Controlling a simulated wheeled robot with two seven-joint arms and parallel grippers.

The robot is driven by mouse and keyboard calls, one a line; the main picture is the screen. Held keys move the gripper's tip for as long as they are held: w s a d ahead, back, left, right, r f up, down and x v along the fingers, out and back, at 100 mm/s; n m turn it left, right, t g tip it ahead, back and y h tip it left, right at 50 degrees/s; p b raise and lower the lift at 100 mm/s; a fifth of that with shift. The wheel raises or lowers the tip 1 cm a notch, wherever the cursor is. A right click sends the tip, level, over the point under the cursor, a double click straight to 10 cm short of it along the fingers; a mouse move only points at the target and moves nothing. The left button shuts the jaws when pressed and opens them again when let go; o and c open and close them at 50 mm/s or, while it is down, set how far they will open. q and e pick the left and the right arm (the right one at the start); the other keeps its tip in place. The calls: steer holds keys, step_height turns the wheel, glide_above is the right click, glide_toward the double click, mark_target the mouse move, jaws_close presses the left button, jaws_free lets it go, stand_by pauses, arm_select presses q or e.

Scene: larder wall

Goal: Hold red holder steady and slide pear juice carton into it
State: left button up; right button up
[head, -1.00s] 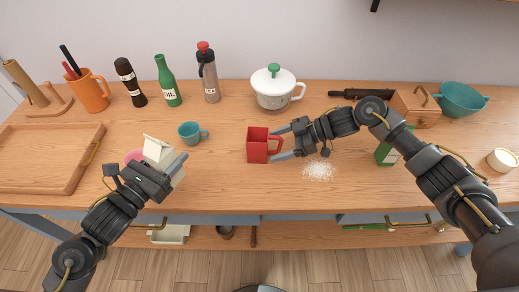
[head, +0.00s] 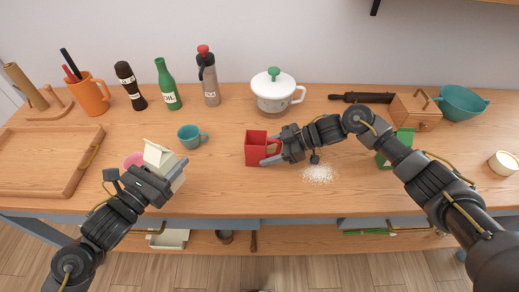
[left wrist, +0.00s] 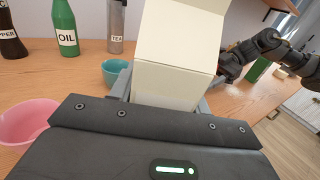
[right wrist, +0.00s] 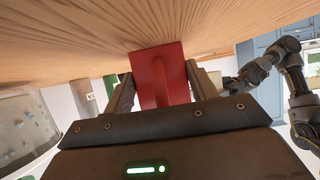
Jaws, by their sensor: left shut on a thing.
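A red holder (head: 256,149) with a handle on its right side stands upright on the counter. My right gripper (head: 268,150) is open, its fingers on either side of the handle; in the right wrist view the red holder (right wrist: 160,75) shows between the fingers, with gaps beside the handle. My left gripper (head: 168,180) is shut on a cream gable-topped carton (head: 158,155), left of the holder. The carton (left wrist: 178,55) fills the middle of the left wrist view. No label on it is readable, and I cannot tell whether its base touches the counter.
A teal mug (head: 189,136) stands between carton and holder, further back. A pink bowl (left wrist: 28,122) is beside the left gripper. White powder (head: 318,173) lies right of the holder. A green carton (head: 402,139) is partly behind my right arm. A white pot (head: 278,95) stands behind.

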arm_select(q)
steer(key=w+d+r+m+g+h, duration=0.2)
steer(key=w+d+r, duration=0.5)
steer(key=d, duration=0.4)
steer(key=w+d+r+m+g+h, duration=0.25)
steer(key=w+d+r, duration=0.25)
steer(key=d+r, duration=0.5)
step_height(320, 180, down, 11)
steer(key=d, duration=0.1)
steer(key=shift+d+f+n+t, duration=0.1)
steer(key=shift+n+t, duration=0.15)
steer(key=shift+f, duration=0.5)
steer(key=o, duration=1.2)
steer(key=shift+f, duration=0.1)
